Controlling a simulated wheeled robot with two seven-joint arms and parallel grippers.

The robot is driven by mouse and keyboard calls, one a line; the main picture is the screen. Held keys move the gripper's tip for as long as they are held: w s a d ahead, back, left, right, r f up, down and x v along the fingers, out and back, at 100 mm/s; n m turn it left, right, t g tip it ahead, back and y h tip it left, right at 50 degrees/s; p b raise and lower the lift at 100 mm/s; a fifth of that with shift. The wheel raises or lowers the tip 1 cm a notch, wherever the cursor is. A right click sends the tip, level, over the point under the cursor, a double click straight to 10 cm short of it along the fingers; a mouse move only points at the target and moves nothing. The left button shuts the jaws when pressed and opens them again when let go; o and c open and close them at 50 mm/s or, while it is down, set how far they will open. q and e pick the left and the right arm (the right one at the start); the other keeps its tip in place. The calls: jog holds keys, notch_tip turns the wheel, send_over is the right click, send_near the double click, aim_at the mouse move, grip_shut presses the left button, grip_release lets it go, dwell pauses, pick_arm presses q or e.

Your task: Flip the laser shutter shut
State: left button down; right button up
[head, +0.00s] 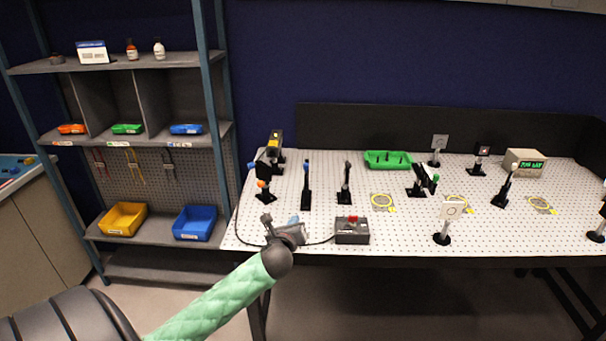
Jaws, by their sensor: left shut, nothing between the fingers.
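The laser (275,147), a black and yellow housing, stands at the back left of the white perforated table. In front of it is a small black post-mounted device (264,181) with a blue tip and an orange knob, which looks like the shutter; whether its flap is up or down is too small to tell. My left gripper (270,224) is at the table's front left edge, in front of and below that device and apart from it in the picture. It is shut and empty. My right gripper is not in view.
A black control box (352,236) with a red switch sits at the front edge, right of my left gripper, with a cable. Black optics posts (306,190) stand to the right. A green tray (387,160) lies behind. A shelf rack (165,240) with bins stands left.

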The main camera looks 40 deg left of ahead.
aim_at(305, 168)
pick_arm(q)
jog(key=w+a+r+m+t, duration=0.2)
jog(key=w+a+r+m, duration=0.1)
jog(key=r, duration=0.3)
jog(key=shift+w+a+r+m, duration=0.15)
jog(key=shift+r+m, duration=0.05)
jog(key=shift+m, duration=0.7)
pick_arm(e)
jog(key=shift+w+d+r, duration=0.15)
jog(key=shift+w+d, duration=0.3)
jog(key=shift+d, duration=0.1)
pick_arm(q)
jog(key=shift+w, duration=0.1)
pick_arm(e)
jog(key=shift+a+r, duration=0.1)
